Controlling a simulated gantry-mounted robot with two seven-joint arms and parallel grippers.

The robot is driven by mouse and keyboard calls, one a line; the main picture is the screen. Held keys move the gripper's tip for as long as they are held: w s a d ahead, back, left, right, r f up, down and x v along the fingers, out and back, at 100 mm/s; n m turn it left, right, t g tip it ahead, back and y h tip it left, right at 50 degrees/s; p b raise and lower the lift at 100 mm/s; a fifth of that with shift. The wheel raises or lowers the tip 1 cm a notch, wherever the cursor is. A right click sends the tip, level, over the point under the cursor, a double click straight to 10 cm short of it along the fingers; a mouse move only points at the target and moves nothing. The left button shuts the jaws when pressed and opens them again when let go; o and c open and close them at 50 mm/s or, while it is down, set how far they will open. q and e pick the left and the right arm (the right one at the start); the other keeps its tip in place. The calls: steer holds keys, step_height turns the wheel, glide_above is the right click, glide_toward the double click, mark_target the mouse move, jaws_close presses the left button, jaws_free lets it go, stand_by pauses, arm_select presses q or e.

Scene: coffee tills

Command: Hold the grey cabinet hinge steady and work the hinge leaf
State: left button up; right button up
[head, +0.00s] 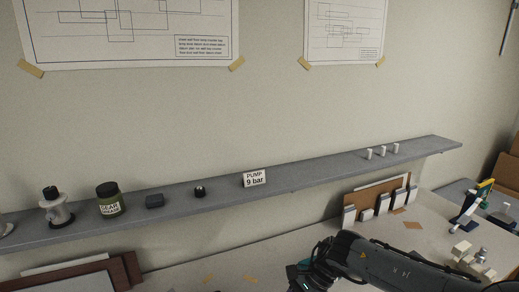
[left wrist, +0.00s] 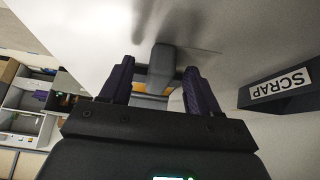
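In the left wrist view, my left gripper (left wrist: 158,75) has its two dark purple fingers spread apart. A grey blocky part (left wrist: 161,58), which may be the cabinet hinge, shows between and beyond the fingertips, with an orange strip below it. A light gap shows beside the right finger, and I see no clear grip on the part. I cannot make out the hinge leaf.
The left wrist view shows a dark box marked SCRAP (left wrist: 281,86) at right. A slotted rack (head: 380,200) and pale blocks (head: 466,256) are at right.

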arm_select(q)
steer(key=v, duration=1.2)
steer(key=shift+d, duration=0.15)
